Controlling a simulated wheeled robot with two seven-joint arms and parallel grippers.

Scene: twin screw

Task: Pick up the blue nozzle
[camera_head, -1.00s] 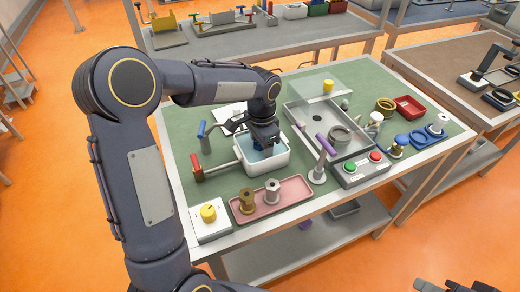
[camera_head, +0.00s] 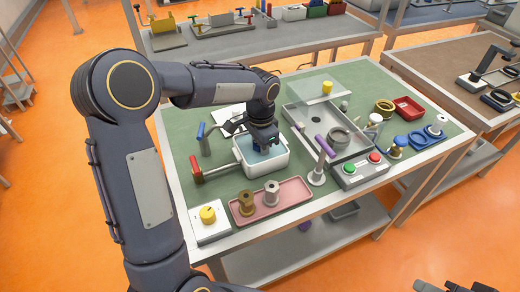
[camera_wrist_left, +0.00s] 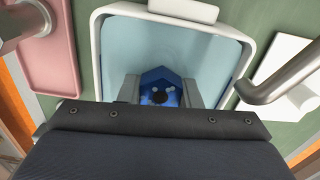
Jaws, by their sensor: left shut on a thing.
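The blue nozzle (camera_wrist_left: 160,88) shows in the left wrist view, inside a white-rimmed bin (camera_wrist_left: 92,50) with a light blue inside. My left gripper (camera_wrist_left: 160,94) is shut on it, with one grey finger on each side. In the head view the bin (camera_head: 266,171) stands on the green table top, and my left gripper (camera_head: 262,147) reaches down into it from above. The nozzle is hidden behind the gripper in that view. Dark parts at the bottom right corner of the head view look like my right gripper (camera_head: 465,286), cut off by the edge.
A pink tray (camera_head: 292,203) with two metal fittings (camera_head: 271,191) lies in front of the bin. A red-handled lever (camera_head: 197,171) and a blue-handled lever (camera_head: 202,132) stand to its left. A grey basin (camera_head: 312,118), a purple-handled lever (camera_head: 325,147) and a button box (camera_head: 361,168) are to the right.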

